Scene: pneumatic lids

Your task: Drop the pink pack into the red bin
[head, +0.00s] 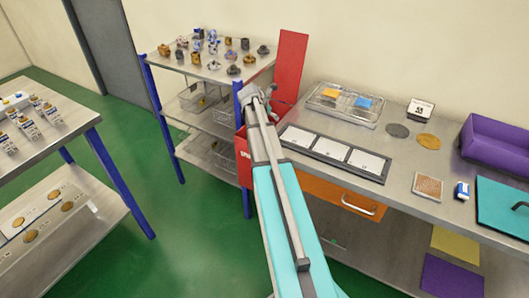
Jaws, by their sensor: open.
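The red bin (243,158) stands between the metal shelf and the workbench. Its tall red lid (291,68) is raised upright behind it. My gripper (272,92) is at the end of my arm, above the bin and in front of the lid. It is open, though its fingers are small in the picture. My arm hides much of the bin's opening and inside. I cannot make out a pink pack anywhere in view, neither in my gripper nor on the surfaces.
The workbench (405,178) holds a wire tray (345,115) with orange and blue packs, a panel of white cards (335,150) and a purple bin (497,145). The shelf (190,70) left of the red bin carries several small parts.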

